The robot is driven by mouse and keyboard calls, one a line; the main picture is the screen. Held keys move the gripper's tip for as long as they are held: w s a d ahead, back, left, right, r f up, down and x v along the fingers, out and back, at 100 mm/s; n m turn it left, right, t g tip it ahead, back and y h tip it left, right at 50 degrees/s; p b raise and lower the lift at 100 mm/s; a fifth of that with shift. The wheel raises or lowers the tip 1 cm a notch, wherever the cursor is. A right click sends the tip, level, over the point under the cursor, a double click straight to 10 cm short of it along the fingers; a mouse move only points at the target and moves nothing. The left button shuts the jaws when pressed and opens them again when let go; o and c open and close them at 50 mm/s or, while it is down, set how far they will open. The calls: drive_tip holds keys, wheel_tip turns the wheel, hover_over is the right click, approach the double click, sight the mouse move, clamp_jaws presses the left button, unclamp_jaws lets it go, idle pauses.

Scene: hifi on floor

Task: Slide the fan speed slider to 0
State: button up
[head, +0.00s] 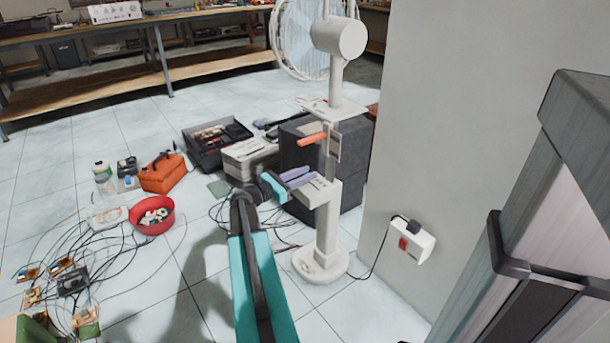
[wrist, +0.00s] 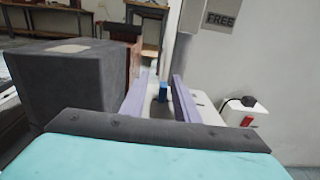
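The white fan (head: 340,40) stands on a round base, with a white control box (head: 322,196) low on its column. My gripper (head: 304,181), with purple fingers, is at the left side of this box. In the wrist view my gripper (wrist: 163,98) is open, and a small blue knob (wrist: 163,91) shows between its fingers, apart from both. I cannot tell how deep the knob sits between them. The knob may be the speed slider; no scale or number is readable. An orange handle (head: 312,139) sticks out left from the column higher up.
A dark grey box (head: 300,150) stands close behind the gripper; it also shows in the wrist view (wrist: 65,85). A wall with a power socket (head: 412,243) is at right. A red bowl (head: 152,214), toolbox (head: 162,174) and cables lie on the floor at left.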

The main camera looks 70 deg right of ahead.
drive_tip(key=p+v, duration=0.3)
drive_tip(key=v, duration=1)
drive_tip(key=shift+w, duration=0.1)
